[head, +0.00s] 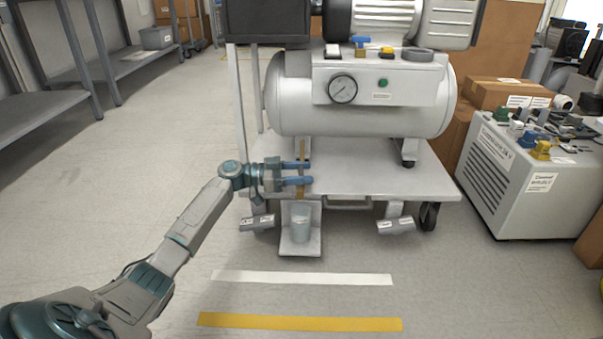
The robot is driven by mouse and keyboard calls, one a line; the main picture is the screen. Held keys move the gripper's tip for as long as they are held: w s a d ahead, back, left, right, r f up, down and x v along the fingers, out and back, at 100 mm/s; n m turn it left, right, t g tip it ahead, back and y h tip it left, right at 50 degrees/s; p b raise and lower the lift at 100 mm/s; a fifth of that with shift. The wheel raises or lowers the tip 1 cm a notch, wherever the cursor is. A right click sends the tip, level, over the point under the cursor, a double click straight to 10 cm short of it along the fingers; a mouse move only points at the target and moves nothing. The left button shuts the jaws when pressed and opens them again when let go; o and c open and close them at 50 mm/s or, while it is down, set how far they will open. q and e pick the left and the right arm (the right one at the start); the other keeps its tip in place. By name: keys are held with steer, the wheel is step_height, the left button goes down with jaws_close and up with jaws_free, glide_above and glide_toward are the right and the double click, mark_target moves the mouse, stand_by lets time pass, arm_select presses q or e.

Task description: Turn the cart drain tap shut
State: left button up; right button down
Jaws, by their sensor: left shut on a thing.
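The cart (365,183) carries a silver tank with a gauge. The drain tap (302,151) is a narrow, brass-coloured upright piece under the left part of the tank, at the cart's front. My left gripper (306,173) reaches in from the left with its two blue fingers, one above the other in the picture, across the tap. It is shut on the tap, and the fingers hide part of it. I cannot tell the tap's exact turn angle. My right gripper is not in view.
A grey cup (301,224) stands on a low bracket below the tap. Grey pedal-like pieces (257,223) sit low on both sides. A white cabinet (510,185) with fittings on top stands at right. Floor in front, with white and yellow strips (300,322), is clear.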

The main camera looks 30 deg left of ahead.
arm_select(q)
steer(key=o, duration=1)
steer(key=shift+s+a, duration=0.1)
steer(key=shift+a, duration=0.05)
steer(key=shift+p+v, duration=2.6)
steer(key=shift+v, duration=2.8)
